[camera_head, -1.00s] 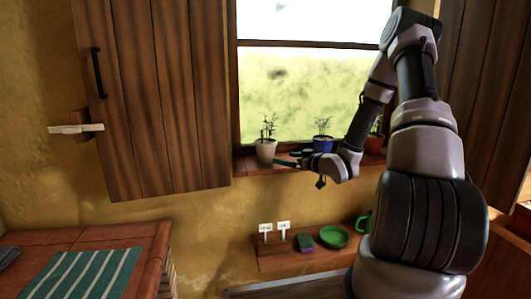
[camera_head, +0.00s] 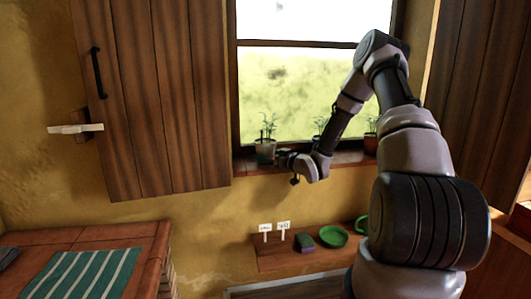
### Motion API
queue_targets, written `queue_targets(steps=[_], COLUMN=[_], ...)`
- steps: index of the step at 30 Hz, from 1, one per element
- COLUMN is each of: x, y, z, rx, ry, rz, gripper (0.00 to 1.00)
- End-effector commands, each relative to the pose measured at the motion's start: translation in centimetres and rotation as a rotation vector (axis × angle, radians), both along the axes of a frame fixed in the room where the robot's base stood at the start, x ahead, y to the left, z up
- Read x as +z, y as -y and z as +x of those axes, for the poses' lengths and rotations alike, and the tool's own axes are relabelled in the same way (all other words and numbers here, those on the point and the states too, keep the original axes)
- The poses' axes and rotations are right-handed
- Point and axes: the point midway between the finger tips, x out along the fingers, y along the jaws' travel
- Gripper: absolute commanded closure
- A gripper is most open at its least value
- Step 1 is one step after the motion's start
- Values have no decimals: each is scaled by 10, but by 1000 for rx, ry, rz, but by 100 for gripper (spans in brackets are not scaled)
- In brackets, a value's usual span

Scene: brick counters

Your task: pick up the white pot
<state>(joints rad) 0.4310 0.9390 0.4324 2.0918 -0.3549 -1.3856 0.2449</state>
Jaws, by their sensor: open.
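The white pot (camera_head: 264,158) holds a small green plant and stands upright at the left end of the window sill (camera_head: 243,167). My gripper (camera_head: 277,154) is at the pot's right side, with its fingers at or around the pot; the small size hides whether they touch it. It is open. My wrist partly covers the sill to the right of the pot.
A blue pot (camera_head: 318,136) is mostly hidden behind my arm, and a terracotta pot (camera_head: 371,142) stands farther right. A lower shelf (camera_head: 270,258) bears small white signs, a sponge (camera_head: 304,241), a green bowl (camera_head: 334,237) and a green mug (camera_head: 361,224). A wooden shutter (camera_head: 165,100) is left of the window.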

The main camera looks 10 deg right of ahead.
Motion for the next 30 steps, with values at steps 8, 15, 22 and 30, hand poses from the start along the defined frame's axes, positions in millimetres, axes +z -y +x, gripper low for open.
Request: queue_targets(steps=[8,15,22,30], x=[0,0,1,25], y=[-4,-4,-4,-4], z=[6,6,6,6], rx=[-1,0,0,0], ry=[-1,-1,2,6], rz=[0,0,0,-1], gripper=[0,73,100,100])
